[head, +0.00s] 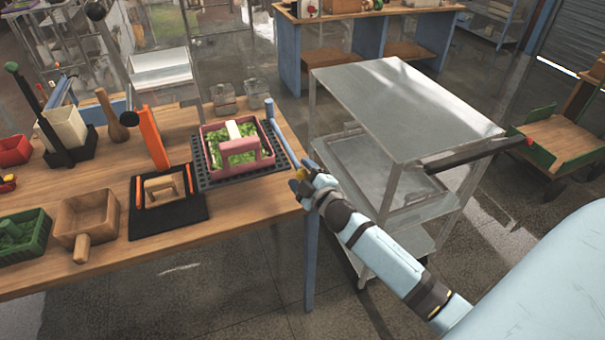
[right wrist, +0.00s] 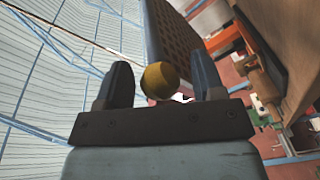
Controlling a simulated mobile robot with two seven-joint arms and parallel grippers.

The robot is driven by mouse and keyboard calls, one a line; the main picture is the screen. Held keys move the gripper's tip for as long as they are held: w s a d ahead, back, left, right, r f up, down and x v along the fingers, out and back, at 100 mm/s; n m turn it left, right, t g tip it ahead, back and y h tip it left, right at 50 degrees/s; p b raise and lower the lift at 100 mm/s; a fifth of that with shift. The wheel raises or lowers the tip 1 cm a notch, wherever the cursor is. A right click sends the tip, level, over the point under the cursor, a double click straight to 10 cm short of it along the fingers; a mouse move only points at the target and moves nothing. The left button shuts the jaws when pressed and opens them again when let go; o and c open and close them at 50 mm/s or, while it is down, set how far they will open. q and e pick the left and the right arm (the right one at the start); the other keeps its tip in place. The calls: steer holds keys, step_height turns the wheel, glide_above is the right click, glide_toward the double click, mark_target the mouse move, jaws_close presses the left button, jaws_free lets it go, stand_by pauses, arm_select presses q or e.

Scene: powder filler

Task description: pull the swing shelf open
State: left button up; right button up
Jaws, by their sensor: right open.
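The swing shelf (head: 284,150) appears to be the dark perforated plate at the right end of the wooden table. A pink carrier with green contents (head: 240,150) stands on it. A yellow ball knob (head: 302,174) is near the shelf's right front corner. In the right wrist view the knob (right wrist: 159,80) lies between the two fingers of my right gripper (right wrist: 163,88), with gaps on both sides. The dark perforated plate (right wrist: 168,40) rises behind it. My right gripper (head: 304,184) is open at the table's right edge. My left gripper is not in view.
A metal cart (head: 390,100) with a dark handle stands right of the table, close to my right arm. A brown box (head: 90,217), a green basket (head: 22,235) and a black mat (head: 190,215) are left of the shelf.

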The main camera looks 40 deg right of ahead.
jaws_close()
steer(key=shift+s+d+n+y+p, duration=0.25)
steer(key=shift+d+y, duration=0.25)
steer(key=shift+d, duration=0.35)
steer(key=w+d+n+g+y+b, duration=0.1)
steer(key=d+n+y, duration=0.4)
steer(key=d, duration=0.9)
steer(key=shift+n+g+y+b, duration=0.35)
steer(key=shift+g+y+b, duration=0.3)
steer(key=shift+y, duration=1.05)
jaws_free()
